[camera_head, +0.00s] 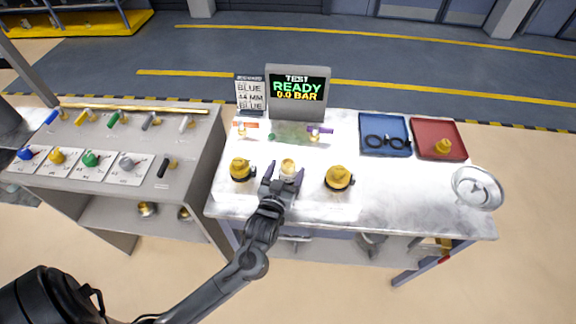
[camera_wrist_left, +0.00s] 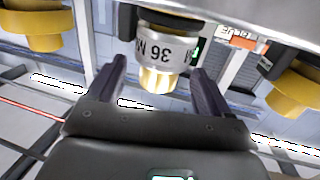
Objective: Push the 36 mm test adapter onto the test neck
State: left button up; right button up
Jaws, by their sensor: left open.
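The 36 mm adapter is a pale metal cylinder (camera_head: 288,165) at the front middle of the white bench, between two yellow-topped fittings. In the left wrist view it is a silver body (camera_wrist_left: 165,45) with upside-down "36 M" lettering and a brass-coloured end. My left gripper (camera_head: 284,174) is open, with its dark fingers on either side of the adapter. In the left wrist view the fingers (camera_wrist_left: 158,72) stand apart, with gaps visible beside the adapter. I cannot tell which fitting is the test neck, or whether the adapter sits on it. My right gripper is not in view.
Yellow-topped fittings stand close on the left (camera_head: 240,168) and right (camera_head: 338,178). Behind are a test display (camera_head: 297,92) reading READY, 0.0 BAR and a sign (camera_head: 251,95). A blue tray (camera_head: 384,150) and a red tray (camera_head: 428,126) lie right.

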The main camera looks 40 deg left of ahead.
pick_arm(q)
jog(key=v, duration=0.8)
jog(key=shift+s, duration=0.3)
jog(key=shift+d+f, duration=0.1)
jog(key=s+d+f+m+g+h, duration=0.35)
jog(key=s+g, duration=0.25)
jog(key=s, duration=0.2)
jog(key=s+d+f+m+g+h, duration=0.3)
jog(key=s+d+g+h, duration=0.15)
jog(key=s, duration=0.25)
notch_tip(320, 180, up, 28)
jog(key=s+g+p, duration=0.1)
jog(key=p, duration=2.8)
jog(key=shift+a+g+y, duration=0.25)
jog(key=shift+g+y, duration=0.1)
jog(key=shift+y, duration=0.05)
jog(key=shift+s+r, duration=0.1)
